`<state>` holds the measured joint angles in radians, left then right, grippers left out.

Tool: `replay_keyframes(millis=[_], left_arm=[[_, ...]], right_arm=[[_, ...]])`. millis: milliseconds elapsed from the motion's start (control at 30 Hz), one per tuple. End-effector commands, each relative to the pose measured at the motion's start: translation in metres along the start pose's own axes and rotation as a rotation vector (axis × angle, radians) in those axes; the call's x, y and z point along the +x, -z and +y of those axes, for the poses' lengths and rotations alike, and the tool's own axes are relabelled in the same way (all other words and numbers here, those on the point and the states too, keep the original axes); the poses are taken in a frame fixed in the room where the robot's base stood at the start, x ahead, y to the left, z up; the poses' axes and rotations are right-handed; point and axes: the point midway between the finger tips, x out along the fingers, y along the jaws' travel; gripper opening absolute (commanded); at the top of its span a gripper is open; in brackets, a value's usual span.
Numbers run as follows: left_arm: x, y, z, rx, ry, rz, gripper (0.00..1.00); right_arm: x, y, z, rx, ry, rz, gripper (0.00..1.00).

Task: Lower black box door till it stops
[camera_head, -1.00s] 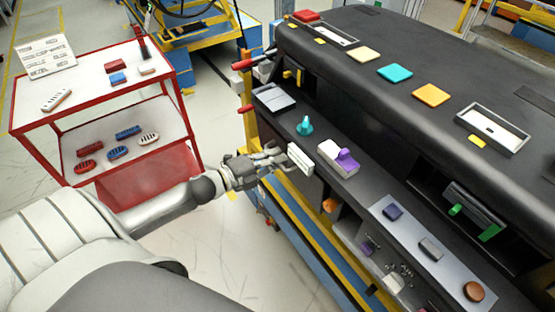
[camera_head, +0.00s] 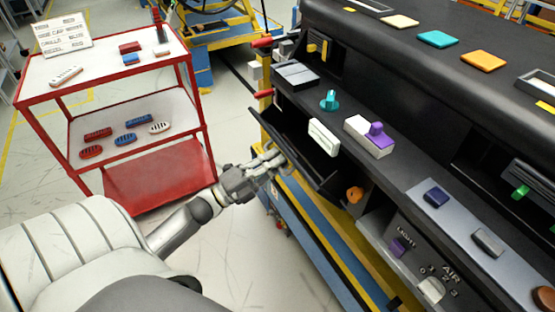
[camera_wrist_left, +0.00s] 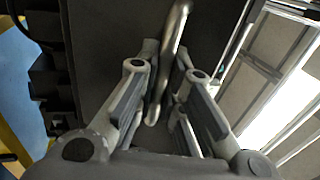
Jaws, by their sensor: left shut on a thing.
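The black box door (camera_head: 290,148) hangs tilted outward from the dashboard front, with a dark opening visible behind its upper edge. My left gripper (camera_head: 273,163) is at the outer face of the door. In the left wrist view, the two fingers (camera_wrist_left: 168,78) are on either side of a curved metal handle (camera_wrist_left: 176,35) in front of the dark door panel (camera_wrist_left: 110,30). The gripper is shut on this handle. My right gripper is not in view.
A white block (camera_head: 323,137), a teal knob (camera_head: 329,100) and a purple-and-white switch (camera_head: 370,137) sit on the dashboard ledge above the door. An orange knob (camera_head: 354,194) is to its right.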

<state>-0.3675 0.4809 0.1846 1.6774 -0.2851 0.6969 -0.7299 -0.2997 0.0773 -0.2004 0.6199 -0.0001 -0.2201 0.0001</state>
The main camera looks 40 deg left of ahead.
Motion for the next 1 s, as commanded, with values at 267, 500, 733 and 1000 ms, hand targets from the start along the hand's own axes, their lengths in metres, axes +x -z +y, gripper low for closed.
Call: replay_keyframes(millis=[267, 500, 733, 1000], left_arm=[[-0.0038, 0.0004, 0.0038, 0.001, -0.004, 0.0, 0.0], [-0.0037, 0.0004, 0.0039, 0.001, -0.005, 0.0, 0.0], [-0.0035, 0.0003, 0.0036, 0.0, -0.004, 0.0, 0.31], [-0.0032, 0.0002, 0.0028, 0.0, -0.002, 0.0, 0.32]], right_arm=[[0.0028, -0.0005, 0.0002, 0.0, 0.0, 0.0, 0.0], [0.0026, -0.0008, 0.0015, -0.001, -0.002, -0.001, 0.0], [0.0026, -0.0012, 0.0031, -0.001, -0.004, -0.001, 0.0], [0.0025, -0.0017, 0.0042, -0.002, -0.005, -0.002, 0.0]])
